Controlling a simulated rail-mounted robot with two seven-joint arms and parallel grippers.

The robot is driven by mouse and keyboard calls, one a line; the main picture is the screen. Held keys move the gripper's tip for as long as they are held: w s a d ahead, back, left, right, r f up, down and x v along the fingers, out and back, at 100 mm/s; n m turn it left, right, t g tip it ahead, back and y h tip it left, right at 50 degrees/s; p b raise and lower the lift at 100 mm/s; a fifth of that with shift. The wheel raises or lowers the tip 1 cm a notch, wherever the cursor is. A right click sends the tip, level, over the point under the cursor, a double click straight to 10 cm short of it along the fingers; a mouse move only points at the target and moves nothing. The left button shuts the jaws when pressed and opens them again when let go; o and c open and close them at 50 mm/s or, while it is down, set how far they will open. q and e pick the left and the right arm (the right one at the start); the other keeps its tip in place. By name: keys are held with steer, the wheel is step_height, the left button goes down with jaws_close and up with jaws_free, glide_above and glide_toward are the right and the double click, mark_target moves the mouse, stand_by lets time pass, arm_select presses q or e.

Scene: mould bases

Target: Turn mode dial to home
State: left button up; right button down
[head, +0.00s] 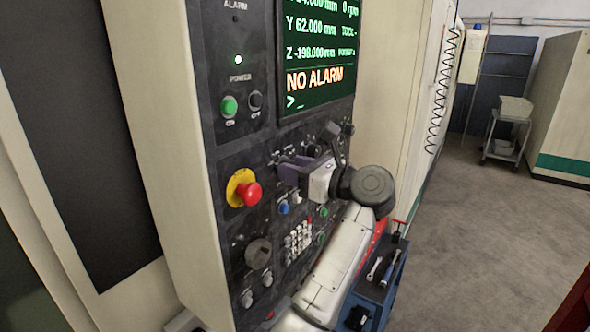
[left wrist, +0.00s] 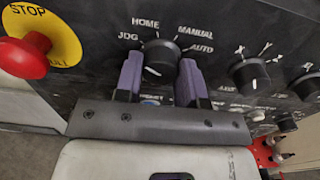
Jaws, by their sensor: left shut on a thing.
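The mode dial (left wrist: 160,57) is a round black knob on the dark control panel, in the left wrist view. The labels JOG, HOME, MANUAL and AUTO arc around its top. A short white mark shows on its lower front; which label it points to I cannot tell. My left gripper (left wrist: 161,78) has its two purple fingers on either side of the dial, shut on it. In the head view my left gripper (head: 290,168) reaches the panel below the screen, and its fingers and wrist mostly hide the dial. My right gripper is not in view.
A red emergency stop (head: 250,194) on a yellow plate is left of the gripper. Another black dial (left wrist: 249,75) is close on the right. The screen (head: 318,55) above reads NO ALARM. A blue tool cart (head: 375,290) stands beside my forearm. Open floor lies right.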

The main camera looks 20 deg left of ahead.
arm_select(q)
steer(key=shift+c, duration=0.5)
steer(key=shift+m+p, duration=3.15)
steer(key=shift+m, duration=0.75)
steer(key=o, duration=0.9)
